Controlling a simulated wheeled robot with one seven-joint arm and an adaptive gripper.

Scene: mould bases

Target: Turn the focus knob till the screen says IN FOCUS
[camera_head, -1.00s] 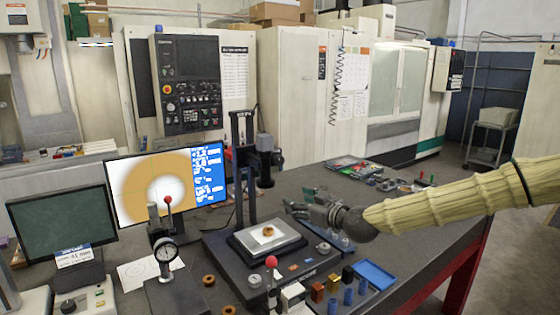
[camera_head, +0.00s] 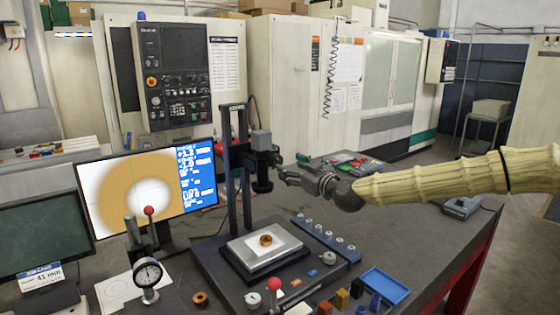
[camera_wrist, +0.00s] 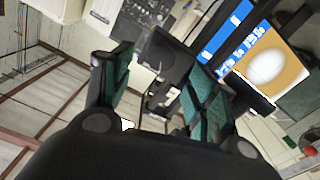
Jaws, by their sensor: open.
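The screen (camera_head: 110,178) shows an orange ring with a bright white middle, beside a blue panel of white text too small to read; it also shows in the wrist view (camera_wrist: 297,68). The measuring stand's black column (camera_head: 226,178) carries a dark optical head (camera_head: 262,172). A small knob-like part (camera_head: 277,158) sits on the head's right side; I cannot tell for sure that it is the focus knob. My gripper (camera_head: 282,174) is open, just right of the head. In the wrist view, my gripper (camera_wrist: 158,72) has its green-padded fingers apart, with dark stand parts beyond them.
An orange ring part (camera_head: 266,240) lies on the stand's pale stage (camera_head: 243,241). A dial gauge (camera_head: 147,273) stands in front of the screen. A blue tray (camera_head: 384,286) and small blocks lie at the front right.

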